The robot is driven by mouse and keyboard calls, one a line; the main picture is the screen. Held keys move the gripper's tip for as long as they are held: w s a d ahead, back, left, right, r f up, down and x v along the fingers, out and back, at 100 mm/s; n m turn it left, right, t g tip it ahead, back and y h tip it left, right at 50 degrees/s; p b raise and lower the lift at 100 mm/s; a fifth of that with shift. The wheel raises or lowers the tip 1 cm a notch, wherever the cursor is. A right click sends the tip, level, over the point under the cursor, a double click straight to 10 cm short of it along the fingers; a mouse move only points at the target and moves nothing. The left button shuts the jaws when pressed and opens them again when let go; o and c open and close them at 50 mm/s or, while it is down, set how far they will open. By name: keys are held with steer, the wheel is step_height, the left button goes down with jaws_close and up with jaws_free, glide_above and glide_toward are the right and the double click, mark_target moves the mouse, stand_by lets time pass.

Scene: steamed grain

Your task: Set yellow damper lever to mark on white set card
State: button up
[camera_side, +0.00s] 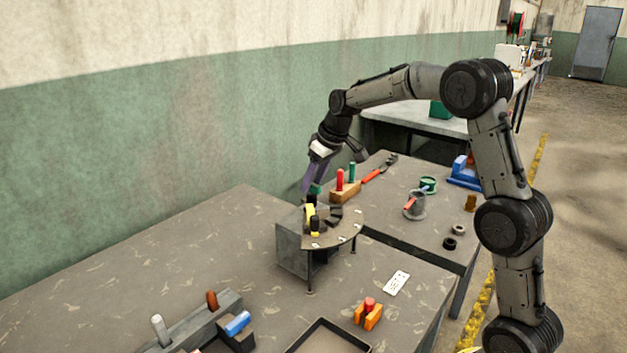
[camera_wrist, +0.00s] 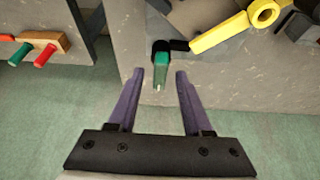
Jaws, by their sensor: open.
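The yellow damper lever (camera_side: 313,222) stands on the curved plate of a grey box (camera_side: 292,247). In the wrist view the yellow lever (camera_wrist: 225,33) is a bar with a ring end, up and right of the fingers. The white set card (camera_side: 397,283) lies flat on the table right of the box; its marks are too small to read. My gripper (camera_side: 308,188) is open above the back of the box. In the wrist view a green-ended handle (camera_wrist: 161,68) shows between the tips of my gripper (camera_wrist: 160,76); I cannot tell if they touch.
A wooden block (camera_side: 345,194) with red and green handles stands on the table behind. Red-handled pliers (camera_side: 373,176), a grey cup (camera_side: 414,206) and a blue object (camera_side: 465,173) lie there too. An orange-red block (camera_side: 368,314) and dark tray (camera_side: 327,338) are in front.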

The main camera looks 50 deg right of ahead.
jaws_close()
stand_by(1.4)
